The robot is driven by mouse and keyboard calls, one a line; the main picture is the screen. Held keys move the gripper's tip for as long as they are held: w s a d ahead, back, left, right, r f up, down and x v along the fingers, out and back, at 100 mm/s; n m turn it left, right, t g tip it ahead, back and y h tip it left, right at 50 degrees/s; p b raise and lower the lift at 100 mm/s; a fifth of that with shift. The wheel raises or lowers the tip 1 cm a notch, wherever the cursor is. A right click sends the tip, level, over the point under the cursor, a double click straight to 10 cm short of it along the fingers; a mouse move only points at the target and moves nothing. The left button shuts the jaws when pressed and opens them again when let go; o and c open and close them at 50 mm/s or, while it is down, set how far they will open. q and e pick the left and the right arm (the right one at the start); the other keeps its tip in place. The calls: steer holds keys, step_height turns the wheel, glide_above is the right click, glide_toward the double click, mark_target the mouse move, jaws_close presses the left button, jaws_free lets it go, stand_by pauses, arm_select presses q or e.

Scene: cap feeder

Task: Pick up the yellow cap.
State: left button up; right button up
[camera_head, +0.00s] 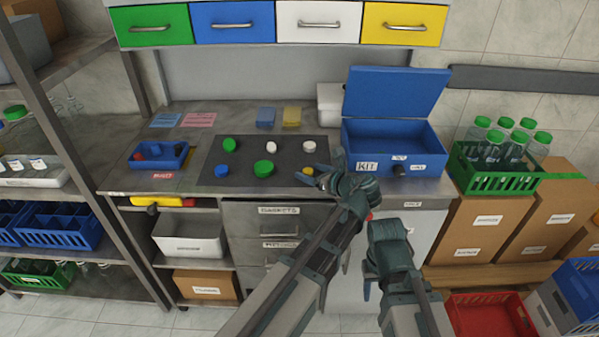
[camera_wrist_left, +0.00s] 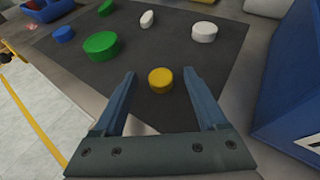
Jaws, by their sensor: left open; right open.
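The yellow cap (camera_wrist_left: 160,79) lies on the dark mat (camera_wrist_left: 215,61) near its edge, and it also shows in the head view (camera_head: 308,171). In the left wrist view my left gripper (camera_wrist_left: 160,84) is open, with one finger on each side of the cap and visible gaps between. It does not appear to touch the cap. In the head view my left gripper (camera_head: 322,176) reaches the mat's front right corner and partly covers the cap's surroundings. My right gripper (camera_head: 369,280) is low in front of the counter; its fingers are mostly hidden behind its wrist.
Green (camera_head: 264,168), blue (camera_head: 222,170) and white (camera_head: 308,147) caps lie on the mat. An open blue kit box (camera_head: 418,166) stands right of it. A blue tray (camera_head: 172,166) with small parts stands to the left. A green crate (camera_head: 512,183) of bottles is at the right.

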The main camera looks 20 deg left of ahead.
arm_select(q)
steer(key=shift+w+a+f, duration=0.15)
steer(key=shift+w, duration=0.05)
steer(key=shift+s, duration=0.1)
steer(key=shift+c, duration=0.2)
jaws_close()
